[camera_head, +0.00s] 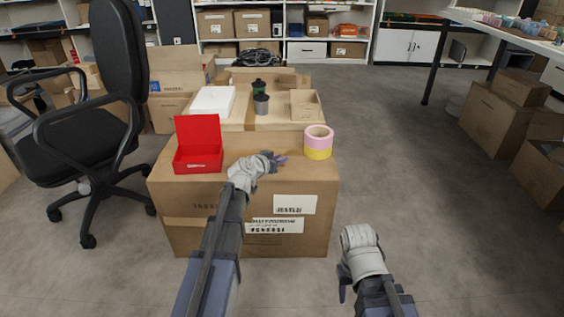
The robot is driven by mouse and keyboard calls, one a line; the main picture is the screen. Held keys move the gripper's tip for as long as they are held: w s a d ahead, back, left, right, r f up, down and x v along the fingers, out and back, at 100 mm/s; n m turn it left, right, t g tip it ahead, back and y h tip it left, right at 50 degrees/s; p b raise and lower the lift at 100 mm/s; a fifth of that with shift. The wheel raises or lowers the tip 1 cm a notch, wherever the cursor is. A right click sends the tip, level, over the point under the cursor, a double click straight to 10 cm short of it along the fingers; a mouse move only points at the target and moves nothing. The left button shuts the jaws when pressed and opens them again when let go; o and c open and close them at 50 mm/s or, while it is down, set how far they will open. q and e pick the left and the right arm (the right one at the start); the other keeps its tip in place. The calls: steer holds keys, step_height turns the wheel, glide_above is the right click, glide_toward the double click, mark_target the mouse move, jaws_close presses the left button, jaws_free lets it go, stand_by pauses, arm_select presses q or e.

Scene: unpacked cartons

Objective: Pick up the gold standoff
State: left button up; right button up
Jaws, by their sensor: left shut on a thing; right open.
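My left gripper (273,160) is low over the top of the front carton (180,182), between the red box and the tape rolls. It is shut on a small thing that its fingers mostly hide. I cannot make out a gold standoff, either in the fingers or on the carton. My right gripper (359,240) is open, off the carton's right side above the grey floor. Its fingertips are hard to see.
An open red box (198,158) stands left of my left gripper, and pink and yellow tape rolls (318,142) stand right. Behind are a dark cup (261,104), a white box (213,100) and an open small carton (305,105). A black chair (85,150) stands left.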

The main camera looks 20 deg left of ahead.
arm_select(q)
jaws_close()
step_height(320, 180, up, 10)
steer(key=p, duration=1)
